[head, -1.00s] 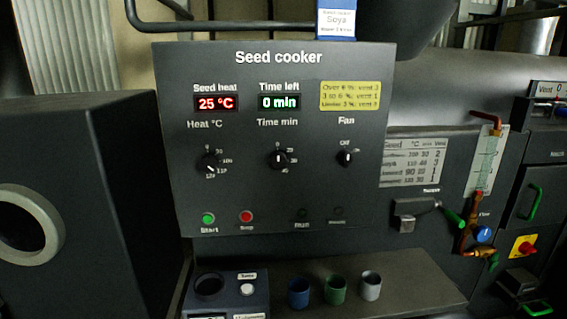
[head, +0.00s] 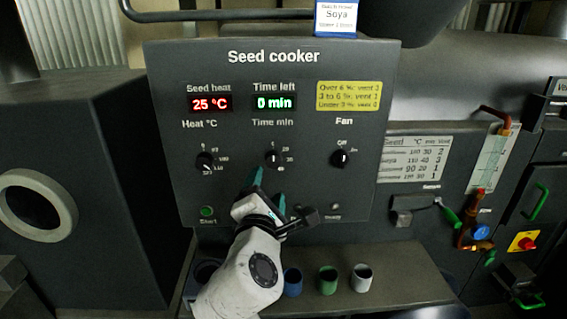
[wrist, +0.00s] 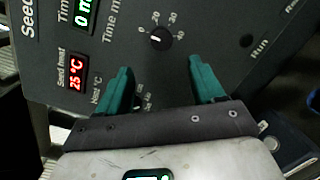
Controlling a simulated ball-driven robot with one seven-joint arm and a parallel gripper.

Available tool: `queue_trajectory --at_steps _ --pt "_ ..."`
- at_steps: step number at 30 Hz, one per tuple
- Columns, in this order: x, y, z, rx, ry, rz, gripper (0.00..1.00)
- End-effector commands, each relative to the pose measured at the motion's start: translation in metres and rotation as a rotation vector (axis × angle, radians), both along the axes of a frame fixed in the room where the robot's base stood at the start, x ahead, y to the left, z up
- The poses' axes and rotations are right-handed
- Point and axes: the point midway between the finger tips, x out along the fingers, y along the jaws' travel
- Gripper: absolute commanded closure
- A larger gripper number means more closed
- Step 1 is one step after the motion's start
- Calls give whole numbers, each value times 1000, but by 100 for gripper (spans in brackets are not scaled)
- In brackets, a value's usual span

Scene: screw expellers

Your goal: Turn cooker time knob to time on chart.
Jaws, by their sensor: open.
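The black time knob (head: 272,159) with a white mark sits under "Time min" on the seed cooker panel (head: 350,205). Its mark looks upright in the head view, but I cannot read its exact setting. My gripper (head: 268,187) is open and empty, just below the knob. In the wrist view the knob (wrist: 159,39) lies beyond and between the two green fingertips (wrist: 158,68), apart from them. The time display (head: 274,103) reads 0 min. The chart (head: 413,160) right of the panel has a Soya row that appears to read 110, 40, 3.
The heat knob (head: 205,161) is left and the fan knob (head: 340,158) right of the time knob. A Soya card (head: 336,17) stands on top. Below, a shelf (head: 400,285) holds blue, green (head: 328,281) and white cups. My arm hides the stop button.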

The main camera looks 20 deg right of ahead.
Motion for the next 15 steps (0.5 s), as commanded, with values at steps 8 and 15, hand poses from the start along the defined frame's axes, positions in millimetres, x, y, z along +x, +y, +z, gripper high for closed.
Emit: queue_trajectory --at_steps 8,15 --pt "44 -22 0 5 3 -3 32" --pt "77 -37 -1 6 3 -3 32"
